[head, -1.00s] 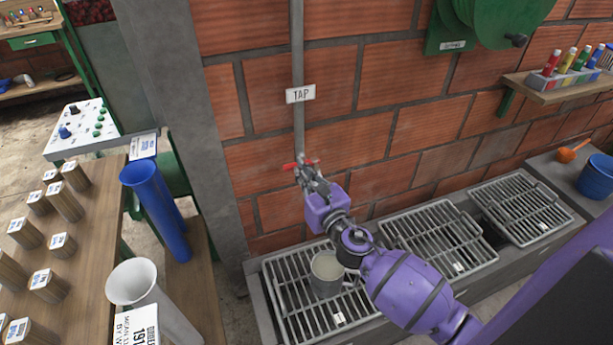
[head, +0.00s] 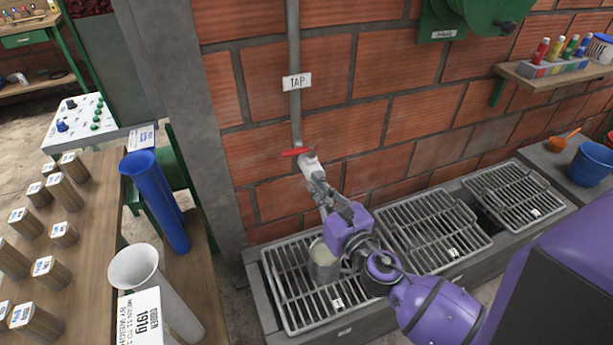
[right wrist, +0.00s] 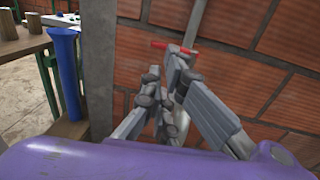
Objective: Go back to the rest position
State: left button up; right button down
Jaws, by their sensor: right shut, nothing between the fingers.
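My right gripper (head: 312,174) is shut and empty. It is just in front of and below the red tap handle (head: 296,152), on the pipe under the TAP sign (head: 297,82). In the right wrist view the gripper (right wrist: 165,85) has its fingers drawn together, with the red handle (right wrist: 172,47) beyond them; I cannot tell whether they touch. A metal cup (head: 324,262) stands on the left grate, below my right gripper and partly behind my arm. My left gripper is in no view.
Metal grates (head: 433,232) run along the brick wall. At left, a wooden table (head: 95,235) carries several wooden blocks. A blue tube (head: 157,198) and a pale tube (head: 160,290) stand beside it. A shelf (head: 545,80) with coloured bottles and a blue bucket (head: 590,165) are at right.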

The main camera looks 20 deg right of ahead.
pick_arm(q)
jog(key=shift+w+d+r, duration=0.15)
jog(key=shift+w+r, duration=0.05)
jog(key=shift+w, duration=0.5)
pick_arm(e)
jog(key=s, duration=0.2)
jog(key=shift+s+a+r, duration=0.1)
jog(key=shift+s, duration=0.25)
